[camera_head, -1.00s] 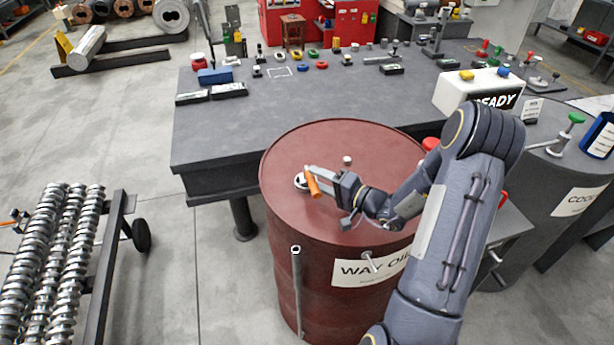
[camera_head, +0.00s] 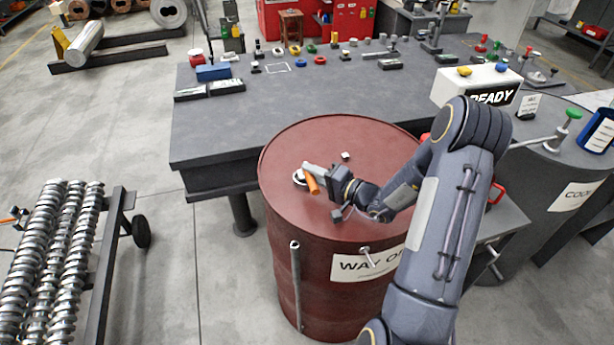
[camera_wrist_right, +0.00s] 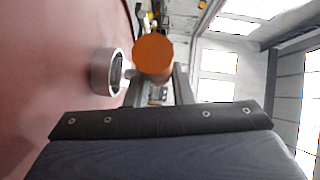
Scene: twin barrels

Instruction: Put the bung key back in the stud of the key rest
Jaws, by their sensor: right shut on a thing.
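The bung key shows as an orange handle (camera_head: 312,184) in my right gripper (camera_head: 314,173), just above the red barrel's top. In the right wrist view the handle's round orange end (camera_wrist_right: 153,57) faces the camera between the fingers. A short grey part points from beside it toward a pale metal ring with a dark middle (camera_wrist_right: 105,72). That ring (camera_head: 299,178) sits on the barrel top, left of the key. I cannot tell whether the key touches it. I cannot make out the key rest or its stud for certain. My left gripper is not in view.
The red barrel (camera_head: 290,150) has a small pale fitting (camera_head: 346,156) on its top. A metal pipe (camera_head: 296,285) stands in front. A dark bench (camera_head: 245,140) with many small parts lies behind. A rack of screw shafts (camera_head: 50,260) stands at left.

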